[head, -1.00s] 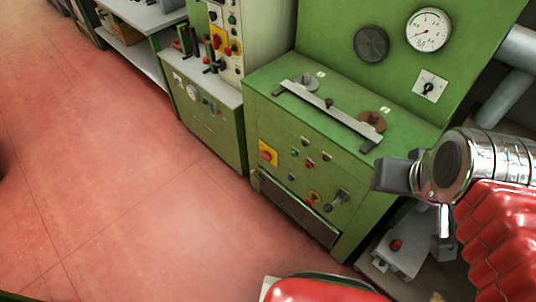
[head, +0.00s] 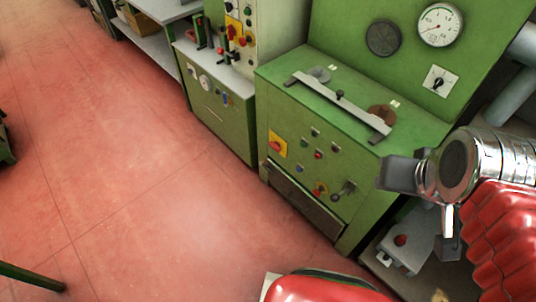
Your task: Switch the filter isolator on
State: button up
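No label reading filter isolator is legible. A red rotary switch on a yellow plate (head: 277,145) sits on the front of the green cabinet (head: 300,110). A black rotary knob on a white plate (head: 440,80) is on the upright green panel, below the gauge. The angles of these knobs are too small to read. My gripper (head: 424,208) is at the right, in front of the cabinet's right side in the picture.
A steel bar (head: 340,103) lies across the cabinet top. A round gauge (head: 440,25) is above. Another green cabinet (head: 222,118) with controls stands to the left. A grey box with a red button (head: 402,243) is low right. The red floor (head: 130,200) at left is mostly clear.

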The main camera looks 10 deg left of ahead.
aim_at(276, 145)
jog(key=u, duration=0.55)
jog(key=k, duration=1.25)
jog(key=u, duration=0.95)
jog(key=i, duration=1.2)
jog(key=u, duration=0.45)
jog(key=i, duration=1.45)
jog(key=z, duration=0.4)
